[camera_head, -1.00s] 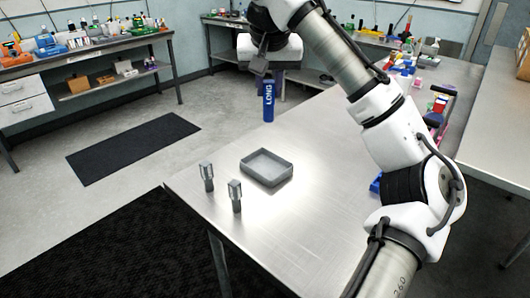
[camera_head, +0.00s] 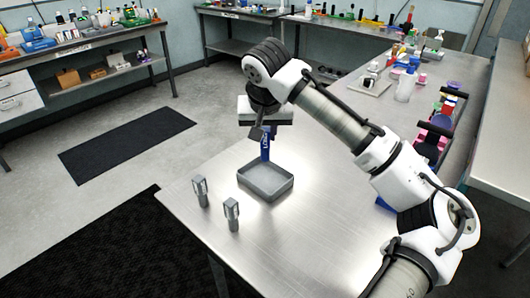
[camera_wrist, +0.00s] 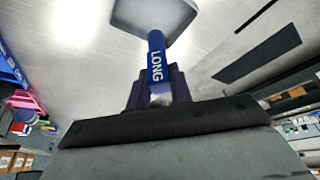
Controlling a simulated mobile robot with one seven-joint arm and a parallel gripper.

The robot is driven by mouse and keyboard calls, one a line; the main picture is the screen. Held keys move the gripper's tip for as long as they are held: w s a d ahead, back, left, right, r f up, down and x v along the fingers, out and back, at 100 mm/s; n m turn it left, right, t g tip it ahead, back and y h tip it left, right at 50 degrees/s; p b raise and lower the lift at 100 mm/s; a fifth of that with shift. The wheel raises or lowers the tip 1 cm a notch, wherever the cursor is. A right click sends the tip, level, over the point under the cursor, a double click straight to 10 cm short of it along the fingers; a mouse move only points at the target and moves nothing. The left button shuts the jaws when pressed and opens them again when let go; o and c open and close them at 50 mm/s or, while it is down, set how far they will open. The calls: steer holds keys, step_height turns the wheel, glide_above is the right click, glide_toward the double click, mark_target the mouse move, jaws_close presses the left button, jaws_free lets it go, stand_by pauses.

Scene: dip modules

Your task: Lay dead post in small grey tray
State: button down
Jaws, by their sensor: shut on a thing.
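A blue post marked "LONG" (camera_head: 265,147) hangs upright from my gripper (camera_head: 266,128). My gripper is shut on it near its upper end. The post also shows in the wrist view (camera_wrist: 157,62), between the dark fingers (camera_wrist: 158,88). The small grey tray (camera_head: 266,193) sits on the steel table. In the head view the post's lower end is at the tray's back edge; whether it touches the tray, I cannot tell. The tray (camera_wrist: 152,27) also shows in the wrist view beyond the post's far end. The tray's visible floor is empty.
Two small grey upright pieces, one (camera_head: 200,191) and another (camera_head: 231,214), stand on the table left of and in front of the tray. Bottles and coloured holders (camera_head: 435,130) line the table's right side. The table's middle is clear.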

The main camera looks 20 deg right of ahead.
mark_target(265, 149)
steer(key=shift+f+p, duration=0.4)
steer(key=shift+f, duration=3.05)
steer(key=shift+f, duration=0.15)
steer(key=c, duration=1.3)
jaws_free()
steer(key=shift+o, duration=0.2)
steer(key=shift+r, duration=0.2)
steer(key=b+v, duration=0.2)
steer(key=v, duration=1)
steer(key=shift+a+f, duration=0.1)
